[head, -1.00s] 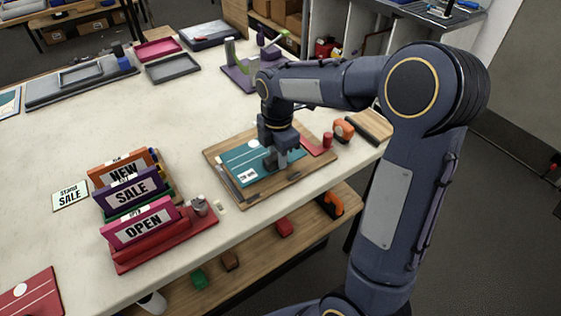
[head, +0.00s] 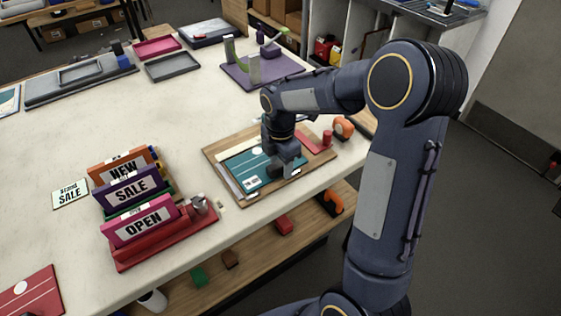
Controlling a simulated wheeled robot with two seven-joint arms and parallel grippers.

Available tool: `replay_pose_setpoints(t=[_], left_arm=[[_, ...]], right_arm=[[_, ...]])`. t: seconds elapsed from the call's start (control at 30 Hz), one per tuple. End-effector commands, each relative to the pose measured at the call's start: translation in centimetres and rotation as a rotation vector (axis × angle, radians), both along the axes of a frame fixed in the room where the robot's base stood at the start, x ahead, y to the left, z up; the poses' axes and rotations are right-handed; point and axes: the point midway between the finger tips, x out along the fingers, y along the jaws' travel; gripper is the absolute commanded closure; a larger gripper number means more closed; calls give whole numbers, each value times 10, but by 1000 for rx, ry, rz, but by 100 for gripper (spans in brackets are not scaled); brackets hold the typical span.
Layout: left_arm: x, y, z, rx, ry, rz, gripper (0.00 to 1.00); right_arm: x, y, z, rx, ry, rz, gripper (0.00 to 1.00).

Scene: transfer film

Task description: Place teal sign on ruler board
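The teal sign (head: 246,168), with a white dot, a white line and a small white label, lies on or just above the wooden ruler board (head: 215,158). A pale ruler strip (head: 229,181) shows along the board's left side, beside the sign. My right gripper (head: 287,172) points down over the sign's right part, at or very near its surface. Its fingertips are mostly hidden by the gripper body, so I cannot see whether they hold the sign. My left gripper is not in view.
A red rack (head: 165,240) with orange, purple and pink signs stands left of the board. A red piece (head: 310,139) and an orange tool (head: 343,128) lie at the board's right. The purple stand (head: 262,70) is behind.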

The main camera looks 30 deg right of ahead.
Motion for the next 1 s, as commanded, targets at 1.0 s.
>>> replay_pose_setpoints(t=[1.0], left_arm=[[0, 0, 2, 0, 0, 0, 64]], right_arm=[[0, 0, 119, 0, -2, 0, 51]])
